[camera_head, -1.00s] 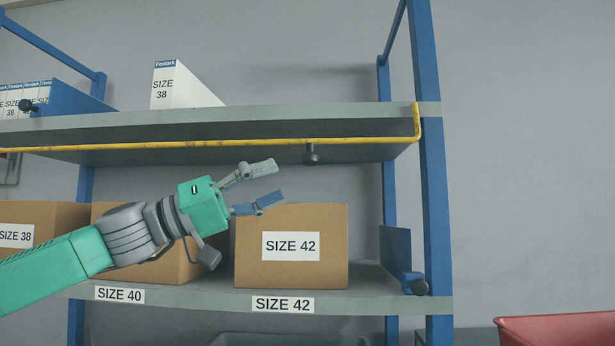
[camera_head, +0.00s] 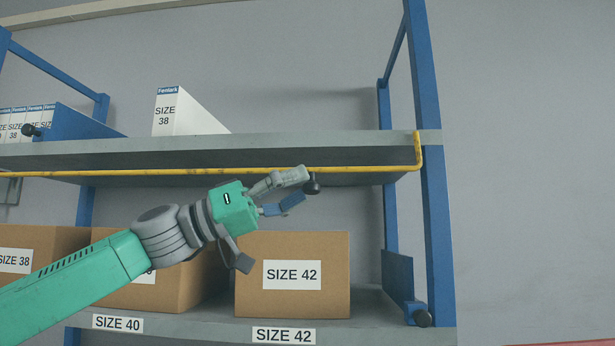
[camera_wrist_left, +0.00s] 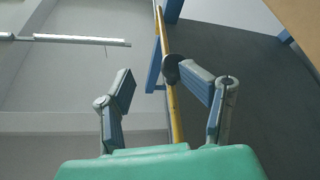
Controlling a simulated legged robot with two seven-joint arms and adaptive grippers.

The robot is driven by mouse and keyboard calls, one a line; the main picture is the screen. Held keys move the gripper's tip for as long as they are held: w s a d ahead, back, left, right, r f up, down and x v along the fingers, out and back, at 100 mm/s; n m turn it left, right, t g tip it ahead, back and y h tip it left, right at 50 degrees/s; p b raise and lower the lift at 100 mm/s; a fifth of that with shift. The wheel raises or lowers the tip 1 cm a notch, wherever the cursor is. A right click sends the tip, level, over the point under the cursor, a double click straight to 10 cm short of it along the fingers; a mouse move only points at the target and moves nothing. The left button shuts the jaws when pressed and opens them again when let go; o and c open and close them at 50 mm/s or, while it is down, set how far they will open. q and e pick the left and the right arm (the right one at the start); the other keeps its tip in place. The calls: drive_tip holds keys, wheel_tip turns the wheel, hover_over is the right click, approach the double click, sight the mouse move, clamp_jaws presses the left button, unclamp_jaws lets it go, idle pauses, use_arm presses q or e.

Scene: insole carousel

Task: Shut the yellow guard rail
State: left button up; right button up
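The yellow guard rail (camera_head: 230,171) hangs below the front edge of the upper shelf, with its bent end (camera_head: 418,150) at the right post. In the left wrist view the rail (camera_wrist_left: 168,45) runs away between the spread fingers (camera_wrist_left: 155,74). My right gripper is not in view.
A blue post (camera_head: 436,200) stands right of the rail. Brown boxes, one marked SIZE 42 (camera_head: 292,295), sit on the lower shelf (camera_head: 380,318) beneath my gripper. A white SIZE 38 box (camera_head: 180,115) stands on the upper shelf (camera_head: 300,142). The wall side at right is clear.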

use_arm(q)
drive_tip(key=shift+s+d+r, duration=0.15)
drive_tip(key=shift+d+r, duration=0.2)
drive_tip(key=shift+d, duration=0.25)
drive_tip(key=shift+s+d+r, duration=0.1)
drive_tip(key=shift+d+r, duration=0.2)
drive_tip(key=shift+d, duration=0.5)
drive_tip(key=shift+c, duration=1.2)
drive_tip(key=shift+w+d+f, duration=0.1)
clamp_jaws()
